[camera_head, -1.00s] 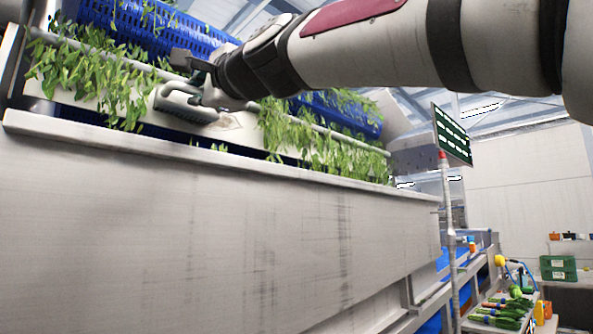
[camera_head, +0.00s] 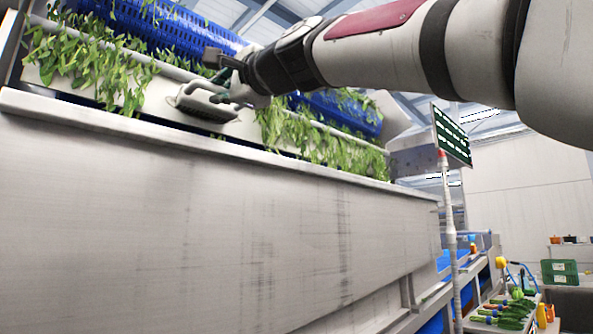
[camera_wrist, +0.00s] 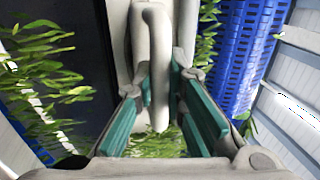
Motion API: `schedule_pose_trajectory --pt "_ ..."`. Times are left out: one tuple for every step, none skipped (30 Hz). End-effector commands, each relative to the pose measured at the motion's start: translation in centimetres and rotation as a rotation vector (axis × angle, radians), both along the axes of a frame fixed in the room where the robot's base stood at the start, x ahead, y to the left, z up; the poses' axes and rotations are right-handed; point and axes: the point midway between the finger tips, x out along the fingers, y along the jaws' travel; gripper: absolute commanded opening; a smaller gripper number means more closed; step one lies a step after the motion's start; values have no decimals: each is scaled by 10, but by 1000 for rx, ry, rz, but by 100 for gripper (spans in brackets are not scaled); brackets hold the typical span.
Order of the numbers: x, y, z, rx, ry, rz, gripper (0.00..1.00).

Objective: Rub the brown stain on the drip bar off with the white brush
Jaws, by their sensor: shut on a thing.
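The white brush (camera_head: 205,103) is in my gripper (camera_head: 228,82), against or just in front of the pale drip bar (camera_head: 158,98) in the head view. In the wrist view, my gripper (camera_wrist: 160,88) has its green-padded fingers closed on either side of the brush's looped white handle (camera_wrist: 155,50). The drip bar runs along the top of the washer, between hanging clumps of leaves. I cannot make out the brown stain; the brush and leaves cover parts of the bar. Whether the bristles touch the bar cannot be told.
Green leaves (camera_head: 95,60) hang over the bar on both sides of the brush. Blue perforated drums (camera_head: 165,28) lie behind it. A broad grey metal wall (camera_head: 200,220) with a rim stands in front. A green sign (camera_head: 452,135) on a pole stands to the right.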

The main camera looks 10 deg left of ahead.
Motion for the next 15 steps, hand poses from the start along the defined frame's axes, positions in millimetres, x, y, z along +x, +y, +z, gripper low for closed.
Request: schedule_pose_trajectory --pt "5 -3 -2 0 0 -2 0" --pt "7 -5 -2 0 0 -3 0" --pt "9 -7 -2 0 0 -2 0" --pt "11 -9 -2 0 0 -3 0" --pt "12 -10 -2 0 0 -2 0" --pt "14 -13 -1 1 -1 -3 0" --pt "16 -15 -1 1 -1 -3 0" --pt "17 -16 -1 0 -1 -2 0" --pt "18 -17 -1 1 0 -1 0" --pt "18 -17 -1 1 0 -1 0" --pt "19 -18 -1 1 -1 0 0" --pt "20 -18 -1 1 0 -1 0" --pt "21 -19 0 1 0 -1 0" --pt "22 -20 -1 0 -1 -2 0" --pt "25 -22 -1 -1 -1 -3 0"
